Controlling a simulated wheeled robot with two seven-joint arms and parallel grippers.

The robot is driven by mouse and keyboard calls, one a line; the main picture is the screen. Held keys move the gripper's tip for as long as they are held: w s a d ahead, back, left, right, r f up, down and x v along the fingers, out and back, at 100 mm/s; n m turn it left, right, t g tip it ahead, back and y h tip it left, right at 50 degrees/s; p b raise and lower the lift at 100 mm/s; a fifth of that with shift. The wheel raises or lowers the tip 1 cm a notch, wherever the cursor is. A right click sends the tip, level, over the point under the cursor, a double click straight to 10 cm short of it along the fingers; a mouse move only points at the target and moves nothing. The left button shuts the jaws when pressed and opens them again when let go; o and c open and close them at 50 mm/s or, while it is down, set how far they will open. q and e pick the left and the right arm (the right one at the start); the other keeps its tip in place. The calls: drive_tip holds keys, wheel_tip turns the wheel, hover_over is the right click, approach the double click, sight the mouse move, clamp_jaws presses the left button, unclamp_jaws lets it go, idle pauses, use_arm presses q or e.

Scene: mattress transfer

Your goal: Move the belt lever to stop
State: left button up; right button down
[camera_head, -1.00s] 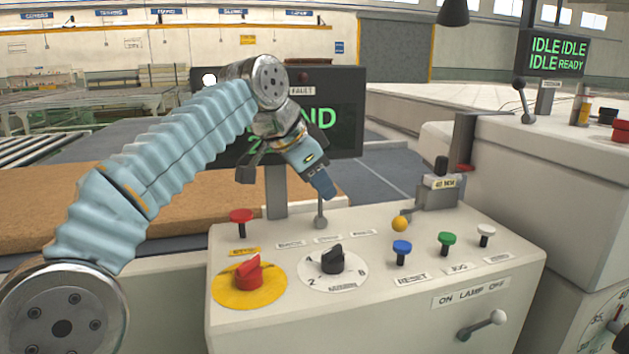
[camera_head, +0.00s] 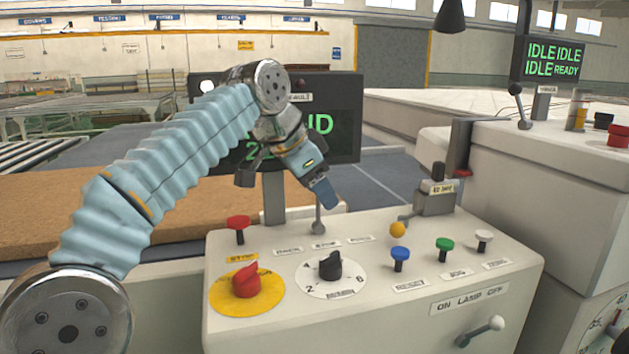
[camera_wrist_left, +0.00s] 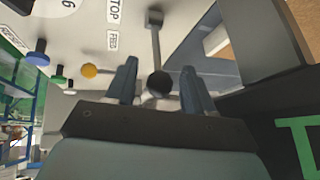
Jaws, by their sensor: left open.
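The belt lever (camera_head: 319,228) stands at the back of the white console, behind the BACK, STOP and FEED labels; its ball-shaped base is nearest the STOP label (camera_head: 325,244). Its upper end is hidden behind my left gripper (camera_head: 322,192) in the head view. In the left wrist view, the lever's dark knob (camera_wrist_left: 159,83) shows between the two spread fingers of my left gripper (camera_wrist_left: 158,80), with space on both sides. The lever's grey base (camera_wrist_left: 154,18) lies beyond it. The lever's exact tilt is hard to judge. My right gripper is not in view.
The console (camera_head: 400,310) carries a red button (camera_head: 238,222), a red switch (camera_head: 246,281), a black dial (camera_head: 330,266), and blue (camera_head: 400,254), green and white buttons. A display (camera_head: 335,125) stands just behind my left gripper. A yellow ball (camera_head: 398,230) sits right of the lever.

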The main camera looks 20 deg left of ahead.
use_arm(q)
drive_tip(key=v, duration=1.1)
drive_tip(key=shift+s+a+r, duration=0.15)
drive_tip(key=shift+s+r, duration=0.05)
drive_tip(key=shift+r, duration=0.15)
